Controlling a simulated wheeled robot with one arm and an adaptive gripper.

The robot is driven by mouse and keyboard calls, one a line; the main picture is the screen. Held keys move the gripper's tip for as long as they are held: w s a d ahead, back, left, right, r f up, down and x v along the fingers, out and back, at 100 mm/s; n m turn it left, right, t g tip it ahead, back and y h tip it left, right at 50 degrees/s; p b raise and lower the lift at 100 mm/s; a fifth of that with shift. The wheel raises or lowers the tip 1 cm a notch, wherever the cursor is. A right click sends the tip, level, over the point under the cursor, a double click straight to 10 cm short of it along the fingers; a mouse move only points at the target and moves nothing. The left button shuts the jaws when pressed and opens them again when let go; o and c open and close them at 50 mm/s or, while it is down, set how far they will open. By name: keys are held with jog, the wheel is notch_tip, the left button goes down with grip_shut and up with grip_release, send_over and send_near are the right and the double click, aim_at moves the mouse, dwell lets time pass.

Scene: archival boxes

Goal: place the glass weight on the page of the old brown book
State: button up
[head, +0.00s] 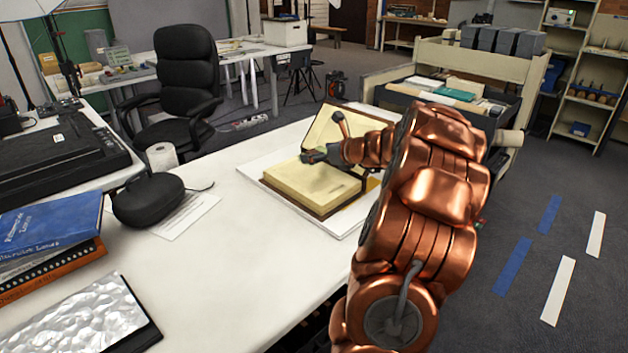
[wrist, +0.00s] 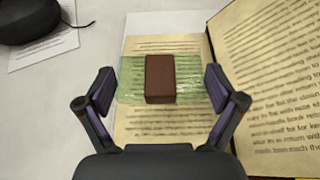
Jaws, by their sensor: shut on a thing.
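The old brown book (head: 295,190) lies open on a white board on the table, its yellowed page block facing up and its cover raised at the back. In the wrist view the printed page (wrist: 150,125) lies below the fingers. The glass weight (wrist: 133,78) is a clear greenish block with a brown band around its middle. My gripper (wrist: 160,90) is shut on its two ends, holding it over the page. In the head view my gripper (head: 316,155) is over the book, and the weight is mostly hidden. I cannot tell whether the weight touches the page.
A white board (head: 342,222) is under the book. A black case (head: 148,200) and a paper sheet (head: 185,215) lie to the left. Blue and orange books (head: 45,235) are stacked at the left edge. The table's front middle is clear. A cart (head: 450,85) stands behind.

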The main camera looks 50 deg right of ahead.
aim_at(318, 182)
jog(key=shift+f+b, duration=0.7)
jog(key=shift+f, duration=2.85)
jog(key=shift+f, duration=0.1)
jog(key=o, duration=1)
